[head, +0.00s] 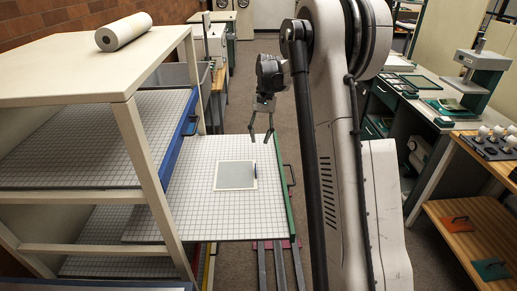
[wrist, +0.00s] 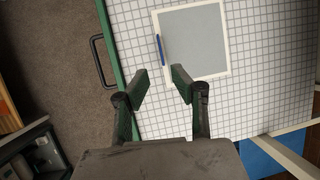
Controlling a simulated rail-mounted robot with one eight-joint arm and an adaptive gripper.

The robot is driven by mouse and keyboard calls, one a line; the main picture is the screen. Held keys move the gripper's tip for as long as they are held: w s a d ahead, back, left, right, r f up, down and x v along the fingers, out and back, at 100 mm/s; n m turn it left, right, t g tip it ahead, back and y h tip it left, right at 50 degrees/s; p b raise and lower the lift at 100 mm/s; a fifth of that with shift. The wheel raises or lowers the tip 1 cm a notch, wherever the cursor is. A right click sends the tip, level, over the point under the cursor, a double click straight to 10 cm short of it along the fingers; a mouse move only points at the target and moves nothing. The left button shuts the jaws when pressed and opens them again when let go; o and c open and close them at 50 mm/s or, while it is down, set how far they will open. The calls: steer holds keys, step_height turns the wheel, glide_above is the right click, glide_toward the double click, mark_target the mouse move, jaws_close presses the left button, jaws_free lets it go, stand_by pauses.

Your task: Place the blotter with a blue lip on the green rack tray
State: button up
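The blotter (head: 235,176) is a flat grey sheet with a cream border, lying on the gridded green rack tray (head: 190,206). The blotter also shows in the wrist view (wrist: 196,42), with its blue lip (wrist: 161,50) on the edge nearer the tray's green front (wrist: 116,60). The tray is pulled out of the rack, with a dark handle on its green edge. My gripper (head: 261,138) is above the tray near the blotter, fingers apart and pointing down. In the wrist view my gripper (wrist: 158,84) is open and empty, its tips apart from the blotter.
The rack (head: 70,66) stands at left with a white roll (head: 123,32) on top. A blue-edged tray (head: 130,125) sits above the green one. A side bench (head: 425,90) with equipment lines the right. Floor is clear between in the wrist view (wrist: 60,50).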

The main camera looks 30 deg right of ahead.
steer(key=s+a+r+n+t+h, duration=0.3)
steer(key=s+a+r+t, duration=0.1)
steer(key=s+a+r, duration=0.85)
steer(key=s+a+f+n+t, duration=0.1)
steer(key=s+a+f+t, duration=0.1)
steer(key=s, duration=0.6)
steer(key=s+a+f+n+t, duration=0.1)
steer(key=s+a+n+t, duration=0.1)
steer(key=s+a+t, duration=0.2)
steer(key=s+a, duration=0.2)
steer(key=s, duration=0.2)
steer(key=shift+s+a+f+h, duration=0.3)
steer(key=shift+a+f, duration=0.05)
steer(key=shift+f, duration=0.05)
steer(key=shift+a, duration=0.1)
